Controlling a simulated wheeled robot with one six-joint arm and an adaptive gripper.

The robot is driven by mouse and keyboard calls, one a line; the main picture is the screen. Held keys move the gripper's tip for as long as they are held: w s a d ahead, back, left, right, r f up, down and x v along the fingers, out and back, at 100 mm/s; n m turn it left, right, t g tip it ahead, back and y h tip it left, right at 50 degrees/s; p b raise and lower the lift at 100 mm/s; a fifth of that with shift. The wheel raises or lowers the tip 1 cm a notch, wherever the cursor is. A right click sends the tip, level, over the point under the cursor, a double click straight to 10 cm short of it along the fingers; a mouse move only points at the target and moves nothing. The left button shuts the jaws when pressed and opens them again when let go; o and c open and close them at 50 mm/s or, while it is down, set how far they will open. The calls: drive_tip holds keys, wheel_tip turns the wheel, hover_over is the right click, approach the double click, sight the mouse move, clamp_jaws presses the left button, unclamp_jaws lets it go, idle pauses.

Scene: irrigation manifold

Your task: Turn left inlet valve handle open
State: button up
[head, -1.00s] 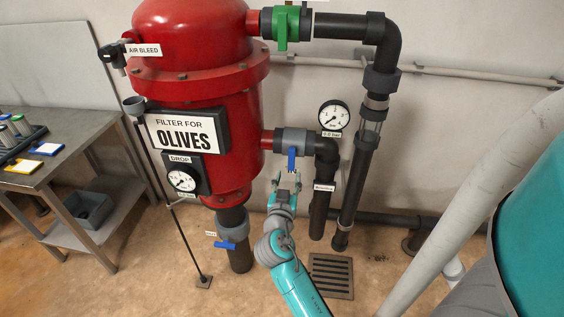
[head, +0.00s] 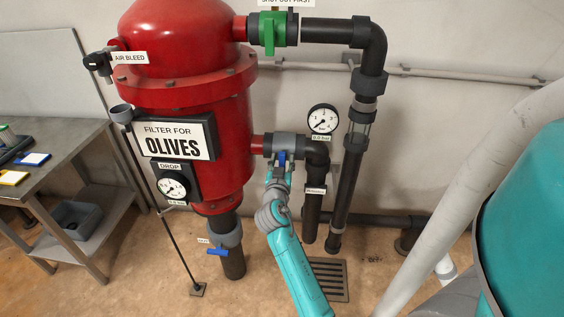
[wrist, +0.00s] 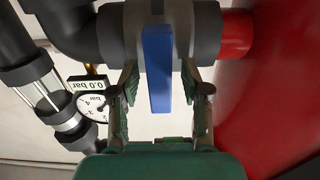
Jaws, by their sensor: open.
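The blue valve handle (head: 282,157) hangs down from a grey valve body (head: 287,143) on the short horizontal pipe right of the red filter tank. It lies crosswise to that pipe. In the wrist view the handle (wrist: 158,68) is a long blue bar between the two fingers. My gripper (head: 279,170) is at the handle's lower part, its fingers partly hiding it. In the wrist view my gripper (wrist: 160,88) is open, with one finger on each side and a visible gap to the bar on both sides.
The red tank (head: 195,100) stands close beside the gripper. A black elbow pipe (head: 316,155) and a pressure gauge (head: 323,119) reading 0.0 bar are just right. A green valve handle (head: 269,33) is above; another blue handle (head: 217,252) is low on the drain pipe.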

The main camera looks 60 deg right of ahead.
clamp_jaws()
drive_tip(key=n, duration=0.4)
drive_tip(key=shift+w+n, duration=0.15)
drive_tip(key=shift+n, duration=0.15)
drive_tip(key=n, duration=0.4)
drive_tip(key=shift+w+a+f+n, duration=0.1)
drive_tip(key=shift+f+n, duration=0.05)
drive_tip(key=shift+n, duration=0.15)
drive_tip(key=n, duration=0.4)
drive_tip(key=shift+w+f+n, duration=0.1)
drive_tip(key=shift+f+n, duration=0.05)
drive_tip(key=shift+n, duration=0.15)
drive_tip(key=shift+f+n, duration=0.15)
drive_tip(key=shift+n, duration=1.95)
drive_tip(key=shift+a, duration=0.1)
